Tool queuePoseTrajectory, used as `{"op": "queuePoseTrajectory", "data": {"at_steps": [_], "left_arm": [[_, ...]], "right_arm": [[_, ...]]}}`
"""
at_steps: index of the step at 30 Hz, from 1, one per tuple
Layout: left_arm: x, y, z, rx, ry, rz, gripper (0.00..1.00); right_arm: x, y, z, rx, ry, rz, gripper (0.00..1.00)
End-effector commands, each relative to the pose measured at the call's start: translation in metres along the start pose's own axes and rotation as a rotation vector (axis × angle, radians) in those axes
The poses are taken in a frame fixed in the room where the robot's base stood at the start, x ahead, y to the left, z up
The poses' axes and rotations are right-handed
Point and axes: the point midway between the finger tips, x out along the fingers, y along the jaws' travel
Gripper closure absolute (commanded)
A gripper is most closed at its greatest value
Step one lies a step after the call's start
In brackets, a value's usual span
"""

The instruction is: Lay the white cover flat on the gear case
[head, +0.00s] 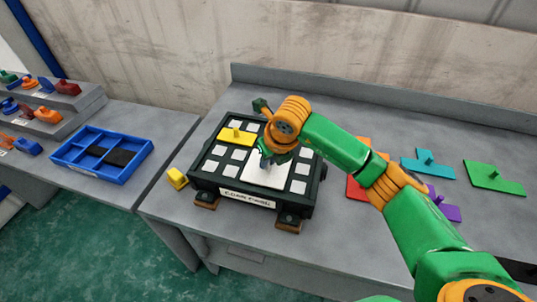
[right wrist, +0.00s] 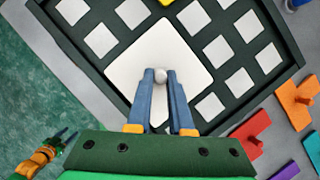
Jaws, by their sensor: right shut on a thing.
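The white cover (head: 262,172) is a square plate with a small round knob. It is over the middle of the dark green gear case (head: 202,166), among the case's small pale squares. My right gripper (head: 266,160) is shut on the knob from above. The right wrist view shows the blue fingers (right wrist: 161,80) around the knob and the white cover (right wrist: 150,52) roughly in line with the squares. I cannot tell whether it touches the case. My left gripper (right wrist: 64,135) shows small at the lower left of that view, apart from the case; its jaw opening is unclear.
A yellow piece (head: 237,137) lies on the case's far left part, and a yellow block (head: 177,178) beside it. Red, teal (head: 428,164), green (head: 494,177) and purple pieces lie to the right. A blue tray (head: 72,163) stands on the left table, across a gap.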

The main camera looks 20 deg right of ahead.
Motion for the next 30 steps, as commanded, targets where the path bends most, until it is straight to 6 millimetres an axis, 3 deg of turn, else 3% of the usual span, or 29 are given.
{"op": "queuePoseTrajectory", "data": {"at_steps": [8,9,12,24,30], "left_arm": [[0.006,-0.001,0.001,-0.001,0.0,-0.001,0.51],[0.006,-0.001,0.001,-0.001,0.0,-0.002,0.51],[0.005,-0.001,0.001,-0.001,0.0,-0.002,0.51],[0.002,-0.001,0.0,0.0,0.0,-0.002,0.51],[0.011,-0.001,0.001,0.0,0.0,-0.002,0.51]], "right_arm": [[0.004,0.0,-0.002,0.001,-0.001,0.0,1.0],[0.004,0.0,-0.002,0.001,-0.001,0.0,0.78],[0.003,0.0,-0.001,0.001,0.0,0.0,0.51],[-0.006,0.0,0.001,0.001,-0.003,0.001,0.51],[-0.052,-0.001,0.001,0.0,-0.008,0.0,0.51]]}}
